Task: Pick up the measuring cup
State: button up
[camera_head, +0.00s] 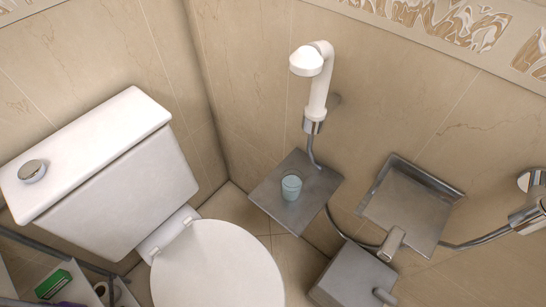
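A small pale-blue, see-through cup (291,187) stands upright on a grey square shelf (322,184) in the corner by the tiled wall. It is the only cup-like thing I see, so I take it as the measuring cup; any markings are too small to tell. Nothing touches it but the shelf. My gripper is not in the head view, so I cannot see its place or state.
A white hand shower (316,85) hangs above the shelf, its grey hose passing close behind the cup. The toilet (217,265) stands left. A metal paper holder (408,205) and grey box (352,278) are right. A rack with a green box (53,284) is lower left.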

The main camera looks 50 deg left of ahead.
aim_at(292, 180)
jog(key=u, duration=1.1)
